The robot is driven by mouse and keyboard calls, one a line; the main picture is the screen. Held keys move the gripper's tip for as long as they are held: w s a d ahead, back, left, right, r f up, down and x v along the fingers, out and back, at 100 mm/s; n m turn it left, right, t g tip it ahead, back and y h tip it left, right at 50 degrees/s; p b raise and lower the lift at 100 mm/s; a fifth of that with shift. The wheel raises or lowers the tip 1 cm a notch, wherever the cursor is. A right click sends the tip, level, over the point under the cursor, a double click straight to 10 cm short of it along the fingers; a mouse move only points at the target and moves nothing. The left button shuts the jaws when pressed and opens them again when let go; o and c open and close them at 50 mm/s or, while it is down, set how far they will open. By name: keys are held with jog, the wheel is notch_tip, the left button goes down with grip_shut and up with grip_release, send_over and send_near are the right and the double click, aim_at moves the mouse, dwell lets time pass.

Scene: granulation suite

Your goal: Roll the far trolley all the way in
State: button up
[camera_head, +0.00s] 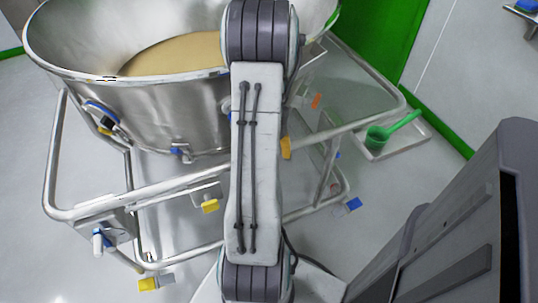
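One trolley shows, with a tubular steel frame (170,188) that carries a large round steel bowl (185,112). Tan powder (178,54) lies in the bowl. Yellow and blue tabs stick out low around the frame. I cannot tell from this view alone whether this is the far trolley. My arm rises through the middle of the picture and hides part of the bowl and frame. My gripper is not in view, so its state and any contact with the trolley are hidden.
A green scoop (391,131) rests in a shallow tray (418,146) on the floor, right of the trolley. A green panel (380,38) and a green wall base strip (445,130) stand behind. Grey floor (395,190) is bare right of the frame.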

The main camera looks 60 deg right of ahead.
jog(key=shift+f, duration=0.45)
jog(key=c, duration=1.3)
